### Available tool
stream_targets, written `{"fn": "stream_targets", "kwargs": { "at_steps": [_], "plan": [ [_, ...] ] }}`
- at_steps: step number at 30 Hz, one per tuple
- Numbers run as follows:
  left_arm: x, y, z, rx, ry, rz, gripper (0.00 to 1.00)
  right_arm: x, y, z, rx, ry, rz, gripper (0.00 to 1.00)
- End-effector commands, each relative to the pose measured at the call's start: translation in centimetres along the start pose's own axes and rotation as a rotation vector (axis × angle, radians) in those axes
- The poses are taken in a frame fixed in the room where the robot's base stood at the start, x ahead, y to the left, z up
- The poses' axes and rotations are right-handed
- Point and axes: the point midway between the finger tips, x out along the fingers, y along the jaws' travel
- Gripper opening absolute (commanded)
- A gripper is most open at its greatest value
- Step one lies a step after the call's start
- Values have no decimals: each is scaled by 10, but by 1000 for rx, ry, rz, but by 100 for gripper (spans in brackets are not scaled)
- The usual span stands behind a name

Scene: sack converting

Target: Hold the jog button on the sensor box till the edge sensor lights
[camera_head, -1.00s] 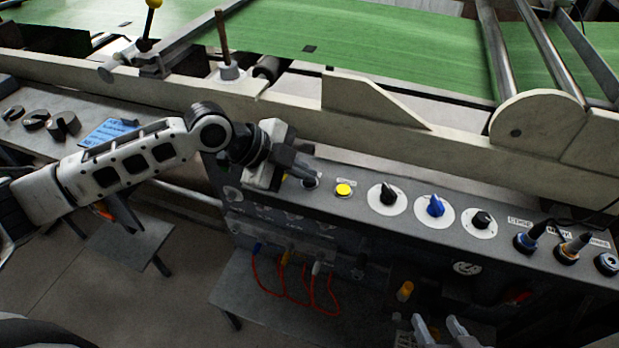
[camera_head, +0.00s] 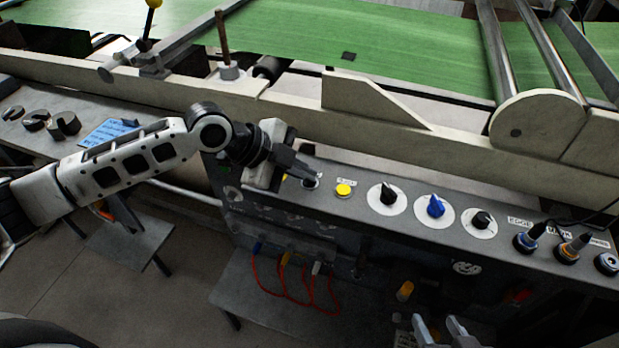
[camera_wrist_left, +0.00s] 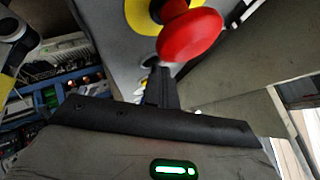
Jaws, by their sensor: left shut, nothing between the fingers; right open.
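The sensor box (camera_head: 400,224) is a long grey panel with knobs and buttons, below the machine's frame. My left gripper (camera_head: 306,174) is shut and empty, its tips down at a small button (camera_head: 311,184) at the panel's left part. The fingers partly cover this button, and I cannot read its label or tell whether it is pressed in. In the left wrist view the shut fingers (camera_wrist_left: 159,86) reach the grey panel beside a red mushroom button (camera_wrist_left: 189,34). My right gripper (camera_head: 440,328) is open and empty at the bottom edge. I cannot pick out a lit edge sensor.
A yellow button (camera_head: 343,190), a black knob (camera_head: 388,194) and a blue knob (camera_head: 435,206) are to the right of the left fingertips.

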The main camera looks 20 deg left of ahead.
Motion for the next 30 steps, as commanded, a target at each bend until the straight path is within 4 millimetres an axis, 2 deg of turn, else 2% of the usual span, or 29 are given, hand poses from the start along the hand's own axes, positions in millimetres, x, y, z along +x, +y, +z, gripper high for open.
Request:
{"fn": "stream_targets", "kwargs": {
  "at_steps": [9,19,30],
  "plan": [
    [0,0,0,-1,-1,3,0,-1,0,-1,0,0,0,47],
    [-12,-8,-8,-1,-1,2,0,-10,-2,-15,0,0,0,47],
    [-12,-9,-9,0,0,1,0,-10,-2,-15,-1,-1,1,47]
  ]
}}
